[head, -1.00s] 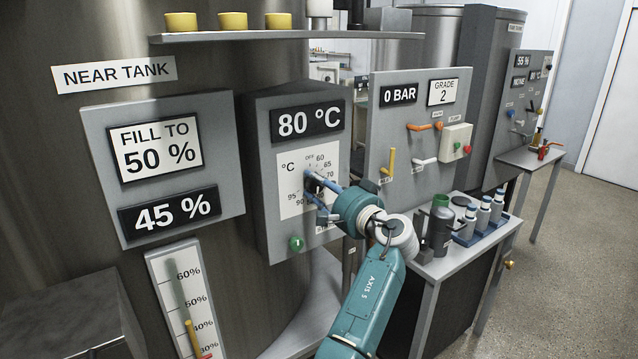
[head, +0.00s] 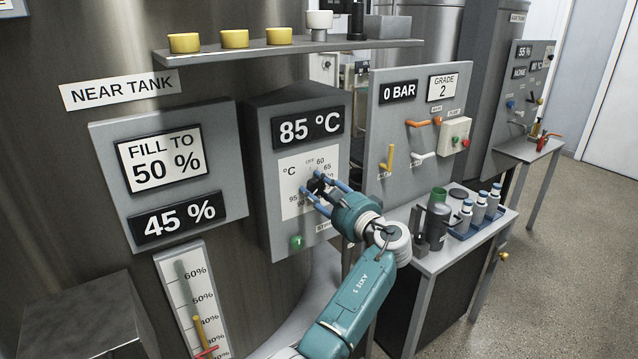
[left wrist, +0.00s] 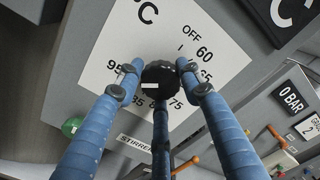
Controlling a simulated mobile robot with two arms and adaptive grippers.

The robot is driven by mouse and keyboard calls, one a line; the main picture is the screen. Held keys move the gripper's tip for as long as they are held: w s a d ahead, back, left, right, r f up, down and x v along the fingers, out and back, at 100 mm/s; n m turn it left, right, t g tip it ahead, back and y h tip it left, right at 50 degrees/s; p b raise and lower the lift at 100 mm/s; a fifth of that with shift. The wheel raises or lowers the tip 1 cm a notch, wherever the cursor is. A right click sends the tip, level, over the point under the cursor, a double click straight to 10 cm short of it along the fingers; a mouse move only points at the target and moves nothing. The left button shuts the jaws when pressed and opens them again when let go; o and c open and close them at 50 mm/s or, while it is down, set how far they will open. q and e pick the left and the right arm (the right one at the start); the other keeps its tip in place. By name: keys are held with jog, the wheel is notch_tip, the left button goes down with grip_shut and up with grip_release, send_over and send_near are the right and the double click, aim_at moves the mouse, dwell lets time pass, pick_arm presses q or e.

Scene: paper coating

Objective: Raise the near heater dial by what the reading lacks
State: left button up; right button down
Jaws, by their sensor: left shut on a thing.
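The near heater dial (head: 318,185) is a black knob on a white scale plate marked OFF and from 60 up to 95 °C. In the left wrist view the black knob (left wrist: 160,79) sits between blue fingers, and its white mark points left. My left gripper (head: 327,190) is shut on the dial, with its fingers around it. The heater display (head: 308,127) above reads 85 °C. The near tank's panel shows FILL TO 50 % (head: 160,158) and a reading of 45 % (head: 175,218). My right gripper is not in view.
A green button (head: 297,242) is below the dial. To the right, a panel (head: 375,130) reads 0 BAR and GRADE 2 and carries orange, yellow and white levers. A side table (head: 445,262) holds bottles and a dark flask. A shelf (head: 290,48) with yellow cups runs above.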

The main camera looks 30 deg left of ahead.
pick_arm(q)
jog(key=shift+a+r+m+p, duration=0.2)
jog(key=shift+m+p, duration=0.1)
jog(key=shift+m, duration=0.1)
dwell(0.3)
jog(key=o, duration=1.1)
jog(key=shift+s+a+f, duration=0.1)
jog(key=shift+s+a, duration=0.05)
jog(key=shift+a, duration=0.05)
jog(key=shift+d, duration=0.15)
jog(key=v, duration=1.1)
jog(key=shift+s+d, duration=0.15)
jog(key=shift+d, duration=0.15)
